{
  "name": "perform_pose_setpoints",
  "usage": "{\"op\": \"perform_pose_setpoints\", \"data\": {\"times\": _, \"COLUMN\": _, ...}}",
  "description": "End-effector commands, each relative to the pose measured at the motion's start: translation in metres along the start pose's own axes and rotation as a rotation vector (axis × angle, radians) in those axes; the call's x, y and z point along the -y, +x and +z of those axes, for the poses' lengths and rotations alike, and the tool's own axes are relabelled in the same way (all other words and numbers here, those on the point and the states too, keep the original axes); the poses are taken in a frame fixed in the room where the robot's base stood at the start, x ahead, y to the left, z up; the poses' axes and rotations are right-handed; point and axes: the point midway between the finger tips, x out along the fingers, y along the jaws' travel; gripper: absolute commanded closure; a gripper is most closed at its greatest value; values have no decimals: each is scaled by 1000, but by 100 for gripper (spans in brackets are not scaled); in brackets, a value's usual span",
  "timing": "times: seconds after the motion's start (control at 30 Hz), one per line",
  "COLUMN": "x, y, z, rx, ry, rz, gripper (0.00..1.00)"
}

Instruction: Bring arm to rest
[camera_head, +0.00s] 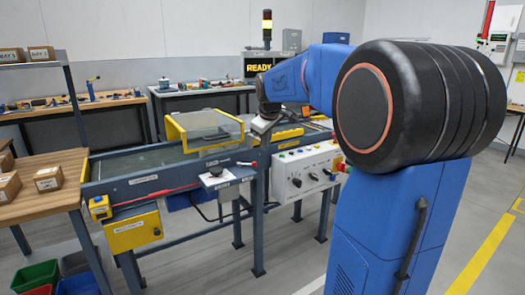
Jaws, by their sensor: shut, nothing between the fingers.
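My blue arm reaches left from the right side of the view, with a large black joint close to the camera. My gripper (262,128) is at the arm's far end, pointing down and to the left. It is small in the picture and is shut with nothing held. It is above the conveyor area, just right of the yellow-framed clear cover (205,128). I cannot tell whether it touches anything below it.
A conveyor (135,162) with a red bar along its front runs across the middle. A white control box (303,167) with knobs stands below the gripper to the right. A wooden table (50,200) with cartons is at left. Workbenches line the wall. Floor at right is clear.

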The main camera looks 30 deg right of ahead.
Motion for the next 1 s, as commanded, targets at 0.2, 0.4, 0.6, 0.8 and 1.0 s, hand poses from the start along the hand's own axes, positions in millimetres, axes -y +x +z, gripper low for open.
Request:
{"op": "perform_pose_setpoints", "data": {"times": 0.2, "x": -1, "y": -5, "z": 1, "rx": 0, "ry": 0, "rz": 0, "gripper": 100}}
{"op": "perform_pose_setpoints", "data": {"times": 0.4, "x": -1, "y": -4, "z": 1, "rx": 0, "ry": 0, "rz": 0, "gripper": 100}}
{"op": "perform_pose_setpoints", "data": {"times": 0.6, "x": -1, "y": -4, "z": 1, "rx": 0, "ry": 0, "rz": 0, "gripper": 100}}
{"op": "perform_pose_setpoints", "data": {"times": 0.8, "x": 16, "y": -14, "z": 8, "rx": -3, "ry": 15, "rz": -9, "gripper": 100}}
{"op": "perform_pose_setpoints", "data": {"times": 1.0, "x": 79, "y": -43, "z": 40, "rx": -12, "ry": 76, "rz": -46, "gripper": 100}}
